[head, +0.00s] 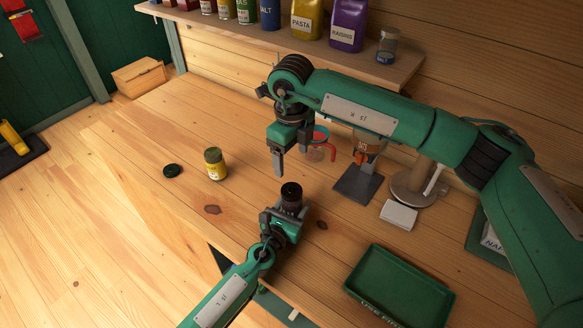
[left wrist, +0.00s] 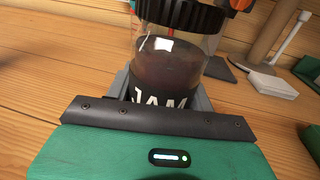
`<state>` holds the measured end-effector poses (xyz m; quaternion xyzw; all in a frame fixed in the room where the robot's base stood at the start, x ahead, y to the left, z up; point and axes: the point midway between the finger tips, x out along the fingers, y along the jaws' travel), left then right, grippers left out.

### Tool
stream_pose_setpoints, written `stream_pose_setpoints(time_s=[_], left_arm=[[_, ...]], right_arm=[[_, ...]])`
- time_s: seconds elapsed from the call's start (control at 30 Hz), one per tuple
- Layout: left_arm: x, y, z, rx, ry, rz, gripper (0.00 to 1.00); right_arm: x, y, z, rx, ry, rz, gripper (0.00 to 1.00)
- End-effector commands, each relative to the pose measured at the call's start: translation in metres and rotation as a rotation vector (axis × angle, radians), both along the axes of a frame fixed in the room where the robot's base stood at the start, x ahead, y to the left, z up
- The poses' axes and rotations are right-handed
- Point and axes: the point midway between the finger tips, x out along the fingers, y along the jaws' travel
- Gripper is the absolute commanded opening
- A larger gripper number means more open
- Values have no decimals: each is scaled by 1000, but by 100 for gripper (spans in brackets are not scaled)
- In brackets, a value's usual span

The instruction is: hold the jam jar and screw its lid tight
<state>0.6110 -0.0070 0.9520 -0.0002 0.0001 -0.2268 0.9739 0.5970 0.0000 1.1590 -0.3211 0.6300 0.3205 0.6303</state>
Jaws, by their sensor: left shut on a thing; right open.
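In the left wrist view the clear jar (left wrist: 175,60) shows dark contents and a black label reading JAM, partly hidden by my gripper. The lid (left wrist: 185,14) sits over its mouth there; I cannot tell how tight it is. My left gripper (head: 288,212) is shut around the jar's lower part. My right gripper (head: 290,160) is open and empty, pointing down above and behind the jar, apart from the lid.
A yellow jar (head: 215,165) and a loose dark round lid (head: 172,170) lie to the left. A shelf (head: 410,70) holds several containers. The table's left part is mostly clear.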

Motion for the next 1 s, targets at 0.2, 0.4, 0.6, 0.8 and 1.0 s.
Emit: stream_pose_setpoints(time_s=[0.2,0.4,0.6,0.8,1.0], left_arm=[[0,0,-1,0,1,-1,0],[0,0,-1,0,1,0,0],[0,0,-1,0,1,0,79],[0,0,0,0,0,0,79],[-14,7,-1,0,2,0,79]], right_arm=[[0,0,10,1,1,0,76],[0,0,10,1,1,0,76],[0,0,10,1,1,0,76],[0,0,9,1,1,0,76],[0,0,10,1,1,0,76]])
